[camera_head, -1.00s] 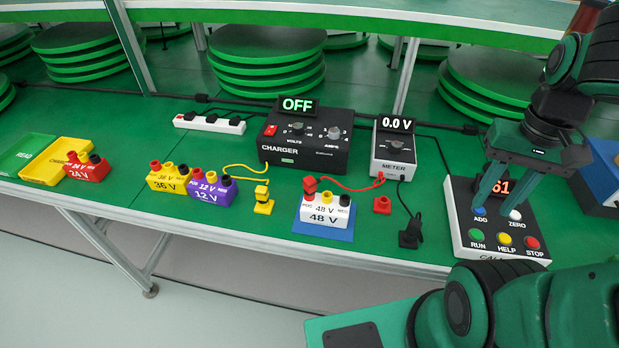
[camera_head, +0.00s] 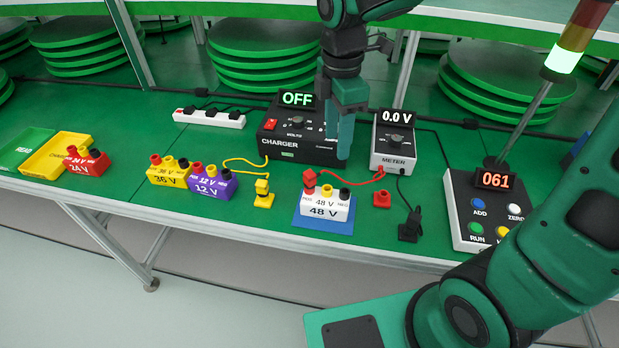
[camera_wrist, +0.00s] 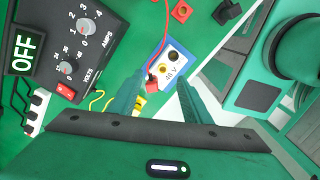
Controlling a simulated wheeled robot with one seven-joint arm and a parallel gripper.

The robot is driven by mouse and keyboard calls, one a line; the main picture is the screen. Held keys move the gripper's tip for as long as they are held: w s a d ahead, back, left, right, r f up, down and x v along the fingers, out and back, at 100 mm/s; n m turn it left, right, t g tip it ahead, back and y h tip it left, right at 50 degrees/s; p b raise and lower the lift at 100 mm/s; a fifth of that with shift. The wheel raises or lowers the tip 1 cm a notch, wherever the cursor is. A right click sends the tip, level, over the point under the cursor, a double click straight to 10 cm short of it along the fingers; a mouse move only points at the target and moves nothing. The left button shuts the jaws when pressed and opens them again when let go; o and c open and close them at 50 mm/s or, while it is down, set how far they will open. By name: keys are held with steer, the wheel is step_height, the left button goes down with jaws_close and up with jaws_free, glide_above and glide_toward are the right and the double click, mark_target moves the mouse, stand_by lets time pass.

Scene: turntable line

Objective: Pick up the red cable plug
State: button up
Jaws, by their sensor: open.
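The red cable plug (camera_head: 310,179) is on the left post of the white 48 V battery (camera_head: 325,212), and a red cable runs from it to the meter. In the wrist view, the plug (camera_wrist: 152,80) shows small near my left fingertip, and the battery (camera_wrist: 176,63) lies beyond the fingers. My gripper (camera_head: 342,153) is open and empty, pointing down in front of the charger's right side, above and behind the battery. In the wrist view, the fingers (camera_wrist: 162,80) are spread apart, with the plug some distance beyond them.
A red holder (camera_head: 381,199) and a black plug (camera_head: 410,230) are right of the battery. The charger (camera_head: 285,145) and meter (camera_head: 393,150) stand behind. A yellow plug (camera_head: 263,188) and purple 12 V battery (camera_head: 212,186) are left. A control box (camera_head: 460,215) is at right.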

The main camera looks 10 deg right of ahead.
steer(key=a+n, duration=0.1)
steer(key=a, duration=0.1)
steer(key=a+n, duration=0.1)
steer(key=a+f+n, duration=0.1)
steer(key=a, duration=0.1)
steer(key=shift+w+a+f+n, duration=0.1)
steer(key=shift+w+a+n, duration=0.2)
glide_above(310, 173)
step_height(310, 173, down, 4)
steer(key=shift+a+f, duration=0.1)
steer(key=shift+f, duration=3.05)
jaws_close()
